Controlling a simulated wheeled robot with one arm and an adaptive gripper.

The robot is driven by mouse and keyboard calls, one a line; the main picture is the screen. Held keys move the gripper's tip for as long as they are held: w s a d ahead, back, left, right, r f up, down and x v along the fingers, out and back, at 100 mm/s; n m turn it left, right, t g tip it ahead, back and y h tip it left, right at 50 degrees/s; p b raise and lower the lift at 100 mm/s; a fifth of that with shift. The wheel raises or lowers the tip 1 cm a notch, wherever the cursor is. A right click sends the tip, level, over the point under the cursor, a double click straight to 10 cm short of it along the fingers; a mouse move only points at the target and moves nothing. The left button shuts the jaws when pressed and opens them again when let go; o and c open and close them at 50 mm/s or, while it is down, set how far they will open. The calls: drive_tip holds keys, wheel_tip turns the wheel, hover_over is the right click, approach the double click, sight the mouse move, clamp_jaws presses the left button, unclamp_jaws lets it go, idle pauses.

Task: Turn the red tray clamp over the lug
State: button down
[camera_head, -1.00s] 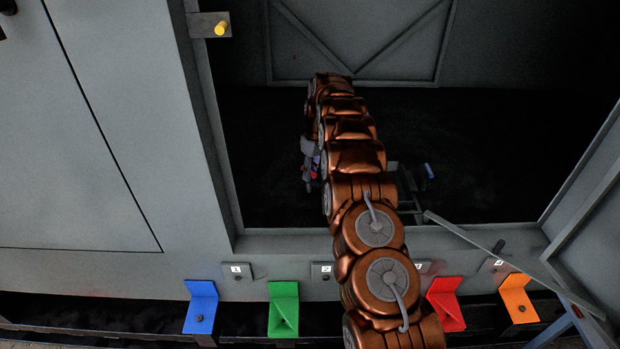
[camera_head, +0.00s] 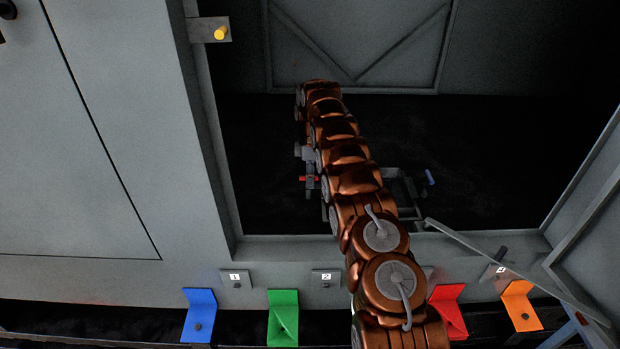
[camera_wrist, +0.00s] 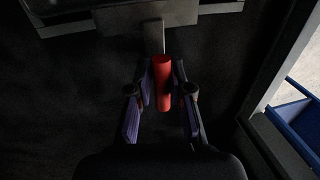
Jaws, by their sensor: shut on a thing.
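The red tray clamp shows as a red cylindrical handle (camera_wrist: 162,88) in the wrist view, and as a small red bar (camera_head: 304,179) in the head view. My gripper (camera_wrist: 162,76) has its purple-padded fingers on both sides of the red handle and is shut on it. In the head view my gripper (camera_head: 309,182) is at the left of my copper arm, inside the dark enclosure opening. A grey post (camera_wrist: 153,38) and a grey plate (camera_wrist: 150,16) lie just beyond the handle. I cannot make out which part is the lug.
A grey frame (camera_head: 408,190) with a blue handle (camera_head: 429,177) is right of my arm. A grey bar (camera_head: 490,260) slants across the front right corner. Blue (camera_head: 199,312), green (camera_head: 283,315), red (camera_head: 447,310) and orange (camera_head: 519,304) brackets line the front. A yellow peg (camera_head: 220,34) is upper left.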

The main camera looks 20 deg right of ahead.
drive_tip(key=shift+a+f, duration=0.1)
drive_tip(key=shift+a, duration=0.05)
idle(0.4)
drive_tip(key=c, duration=1.3)
unclamp_jaws()
drive_tip(key=shift+s, duration=0.1)
drive_tip(key=shift+o, duration=1.1)
